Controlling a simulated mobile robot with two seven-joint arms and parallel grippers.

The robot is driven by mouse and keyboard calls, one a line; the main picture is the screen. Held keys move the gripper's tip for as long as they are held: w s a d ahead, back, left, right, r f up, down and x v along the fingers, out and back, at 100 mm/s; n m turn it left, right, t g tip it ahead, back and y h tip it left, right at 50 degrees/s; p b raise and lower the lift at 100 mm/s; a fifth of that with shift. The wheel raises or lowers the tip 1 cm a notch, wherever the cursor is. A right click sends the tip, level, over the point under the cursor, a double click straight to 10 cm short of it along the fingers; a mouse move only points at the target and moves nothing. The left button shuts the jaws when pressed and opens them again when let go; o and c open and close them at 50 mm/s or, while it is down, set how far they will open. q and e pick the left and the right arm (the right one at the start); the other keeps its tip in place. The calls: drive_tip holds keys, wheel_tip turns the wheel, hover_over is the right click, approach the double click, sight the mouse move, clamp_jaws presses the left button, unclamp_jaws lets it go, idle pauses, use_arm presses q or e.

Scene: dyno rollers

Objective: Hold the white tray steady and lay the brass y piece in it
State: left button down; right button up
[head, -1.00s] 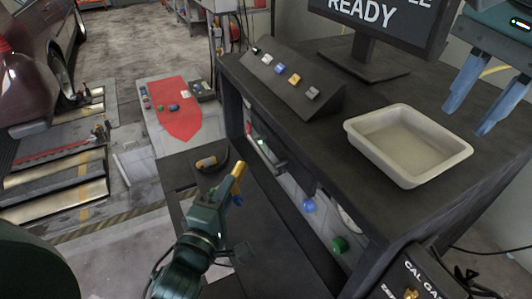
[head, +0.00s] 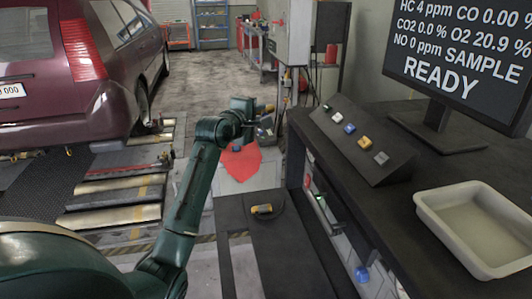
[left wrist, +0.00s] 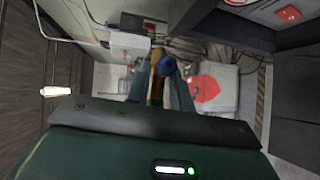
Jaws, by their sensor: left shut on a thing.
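The white tray (head: 425,214) is an empty, shallow rectangular dish on the dark bench top, at the lower right of the head view and cut by the frame's right edge. My left gripper (left wrist: 158,82) is shut on the brass y piece (left wrist: 156,88), which shows a blue part at its far end in the left wrist view. In the head view my left arm reaches up and away, with the gripper (head: 246,104) raised left of the bench, well apart from the tray. The piece cannot be made out there. My right gripper is out of view.
A monitor (head: 465,60) and a sloped button box (head: 360,140) stand on the bench behind the tray. A lower dark shelf (head: 285,250) holds a small yellow-and-black item (head: 262,209). A red mat (head: 240,165) lies beyond it. A maroon car (head: 70,90) is at left.

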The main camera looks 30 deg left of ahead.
sight(267, 112)
use_arm(q)
drive_tip(key=shift+m+h, duration=0.5)
drive_tip(key=shift+h, duration=0.2)
drive_tip(key=r, duration=0.1)
drive_tip(key=w+d+r, duration=0.1)
drive_tip(key=r, duration=0.1)
drive_tip(key=w+r, duration=0.1)
drive_tip(key=shift+d+r, duration=0.15)
drive_tip(key=shift+r, duration=0.25)
drive_tip(key=d+r+m+g+h, duration=0.2)
drive_tip(key=d+r+m+h, duration=0.15)
drive_tip(key=d, duration=0.85)
drive_tip(key=d+r+m+g+h, duration=0.25)
drive_tip(key=d+r+h, duration=0.25)
drive_tip(key=d, duration=0.6)
drive_tip(key=s+d+f+m+g+h, duration=0.1)
drive_tip(key=s+d+m+g, duration=0.3)
drive_tip(key=s+d, duration=0.4)
drive_tip(key=s+d+f+m+g+h, duration=0.1)
drive_tip(key=s+d+m+g+h, duration=0.3)
drive_tip(key=s+d, duration=0.4)
drive_tip(key=d+m, duration=0.1)
drive_tip(key=d, duration=0.6)
drive_tip(key=shift+s+d, duration=0.15)
drive_tip(key=shift+d, duration=0.25)
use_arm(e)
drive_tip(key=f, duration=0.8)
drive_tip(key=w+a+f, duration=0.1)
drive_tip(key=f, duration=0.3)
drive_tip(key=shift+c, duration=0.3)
